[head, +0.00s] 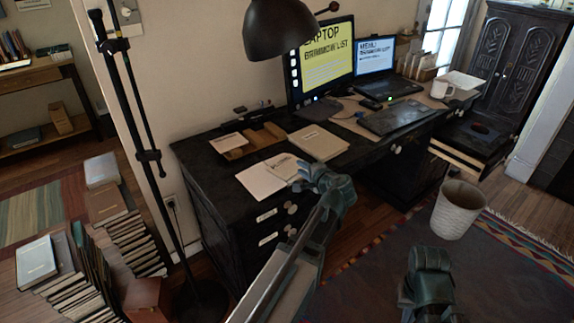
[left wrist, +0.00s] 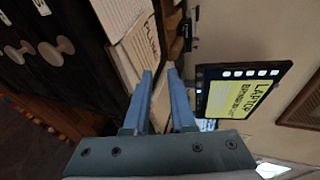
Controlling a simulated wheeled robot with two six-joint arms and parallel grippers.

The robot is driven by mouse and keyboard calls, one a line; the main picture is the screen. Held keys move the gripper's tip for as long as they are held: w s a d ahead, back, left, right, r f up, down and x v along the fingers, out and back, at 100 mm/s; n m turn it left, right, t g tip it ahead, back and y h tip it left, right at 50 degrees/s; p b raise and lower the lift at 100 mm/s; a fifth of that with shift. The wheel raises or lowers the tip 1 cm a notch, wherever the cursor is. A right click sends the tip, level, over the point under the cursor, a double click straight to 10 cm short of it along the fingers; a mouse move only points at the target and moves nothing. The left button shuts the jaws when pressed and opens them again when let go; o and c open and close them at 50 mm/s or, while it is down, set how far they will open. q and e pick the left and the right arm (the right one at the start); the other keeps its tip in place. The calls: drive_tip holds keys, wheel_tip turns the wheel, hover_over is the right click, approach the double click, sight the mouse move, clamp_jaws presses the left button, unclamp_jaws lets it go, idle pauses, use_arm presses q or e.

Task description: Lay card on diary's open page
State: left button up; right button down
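The open diary (head: 262,182) lies on the desk's front left part, and its pale lined page also shows in the left wrist view (left wrist: 120,12). Beside it is a pale sheet with large dark letters (head: 284,166); I cannot tell whether this is the card or a diary page. It shows near my fingers in the left wrist view (left wrist: 141,46). My left gripper (head: 300,177) is over the desk's front edge, just right of the sheet, fingers apart with nothing clearly between them. My right gripper (head: 429,266) is low over the floor; its fingers are unclear.
A wooden tray (head: 254,139) with a pale piece on it stands behind the diary. A closed beige book (head: 318,142) lies to the right. A white bin (head: 458,211) is on the floor.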

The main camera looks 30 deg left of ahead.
use_arm(q)
drive_tip(key=shift+p+v, duration=0.35)
drive_tip(key=shift+v, duration=1.15)
wheel_tip(320, 180, up, 7)
drive_tip(key=s+d+p, duration=0.1)
drive_tip(key=d+p, duration=0.1)
drive_tip(key=p, duration=0.5)
drive_tip(key=shift+s, duration=0.3)
drive_tip(key=shift+d, duration=0.1)
drive_tip(key=s+d+f+n+g+h+p, duration=0.1)
drive_tip(key=s+d+g+h+p, duration=0.3)
drive_tip(key=s+d, duration=0.5)
drive_tip(key=s+d+f+n+g+h+p, duration=0.2)
drive_tip(key=s+d+f+g+h+p, duration=0.2)
drive_tip(key=s+d, duration=0.6)
drive_tip(key=d+h, duration=0.2)
drive_tip(key=d, duration=0.4)
drive_tip(key=shift+s+d+f+p, duration=0.2)
drive_tip(key=shift+s+d+p, duration=0.05)
drive_tip(key=shift+d+p, duration=0.15)
